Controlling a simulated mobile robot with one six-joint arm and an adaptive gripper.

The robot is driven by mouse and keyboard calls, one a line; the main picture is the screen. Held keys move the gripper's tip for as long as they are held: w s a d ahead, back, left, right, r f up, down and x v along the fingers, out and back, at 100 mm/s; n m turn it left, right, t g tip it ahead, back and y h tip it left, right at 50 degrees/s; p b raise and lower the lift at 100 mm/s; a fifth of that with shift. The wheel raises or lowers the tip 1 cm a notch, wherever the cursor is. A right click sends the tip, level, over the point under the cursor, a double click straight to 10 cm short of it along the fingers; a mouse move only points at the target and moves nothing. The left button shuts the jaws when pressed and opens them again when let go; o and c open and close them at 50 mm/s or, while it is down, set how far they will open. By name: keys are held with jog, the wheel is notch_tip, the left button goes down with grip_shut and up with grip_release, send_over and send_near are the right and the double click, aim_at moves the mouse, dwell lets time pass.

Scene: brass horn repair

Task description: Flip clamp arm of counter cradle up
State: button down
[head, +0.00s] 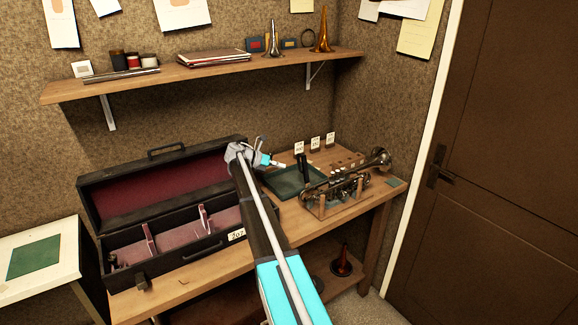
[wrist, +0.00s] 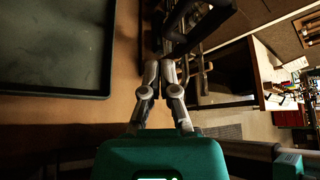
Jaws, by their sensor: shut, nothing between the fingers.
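A brass trumpet (head: 345,186) rests in the counter cradle (head: 322,208), which has wooden posts, at the right end of the bench. A black upright piece (head: 303,168) stands at the cradle's left; I cannot tell whether it is the clamp arm. My gripper (head: 284,165) is above the green tray, left of the cradle. In the wrist view my gripper (wrist: 167,64) is shut and empty, its fingertips close to dark bars (wrist: 182,28) that seem part of the cradle or horn. I cannot tell whether they touch.
A green tray (head: 268,184) lies left of the cradle and also shows in the wrist view (wrist: 105,60). An open black case (head: 190,265) with red lining fills the bench's left. Small numbered cards (head: 315,143) stand behind. A shelf (head: 200,75) hangs above; a door (head: 500,180) is at right.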

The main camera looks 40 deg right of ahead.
jog(key=shift+w+a+f, duration=0.1)
jog(key=shift+w+a, duration=0.35)
jog(key=shift+a, duration=0.35)
jog(key=shift+w+a+f, duration=0.1)
jog(key=shift+w+a, duration=0.3)
jog(key=shift+a, duration=0.4)
jog(key=shift+s, duration=0.1)
